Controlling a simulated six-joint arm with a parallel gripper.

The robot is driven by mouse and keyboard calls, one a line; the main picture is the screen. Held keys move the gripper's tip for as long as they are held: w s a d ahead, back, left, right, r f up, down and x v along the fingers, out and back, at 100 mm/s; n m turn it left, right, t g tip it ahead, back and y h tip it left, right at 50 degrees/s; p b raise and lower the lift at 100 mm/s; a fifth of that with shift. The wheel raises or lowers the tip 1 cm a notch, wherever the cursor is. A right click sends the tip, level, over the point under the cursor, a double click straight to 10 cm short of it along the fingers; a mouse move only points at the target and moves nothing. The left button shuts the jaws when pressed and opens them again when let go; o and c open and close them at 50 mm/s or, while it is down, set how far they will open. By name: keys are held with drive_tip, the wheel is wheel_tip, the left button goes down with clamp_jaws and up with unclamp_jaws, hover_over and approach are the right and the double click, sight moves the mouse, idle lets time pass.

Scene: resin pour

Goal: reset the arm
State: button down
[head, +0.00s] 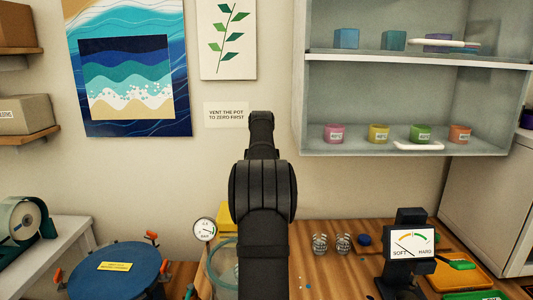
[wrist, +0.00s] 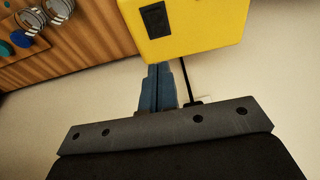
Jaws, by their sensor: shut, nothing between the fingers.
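My gripper (wrist: 160,72) shows in the wrist view, with its blue-grey fingers together and nothing between them. The fingertips point towards a yellow box (wrist: 212,22) with a black panel; I cannot tell whether they touch it. In the head view my black arm rises in the middle of the picture and hides my gripper.
A round gauge (head: 204,229) and a blue-lidded pot (head: 115,268) stand left. A shelf cabinet (head: 400,100) hangs above right.

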drive_tip(key=s+r+t, duration=0.2)
drive_tip(key=s+r, duration=0.5)
drive_tip(key=s, duration=0.1)
idle(0.4)
drive_tip(key=c, duration=2.2)
unclamp_jaws()
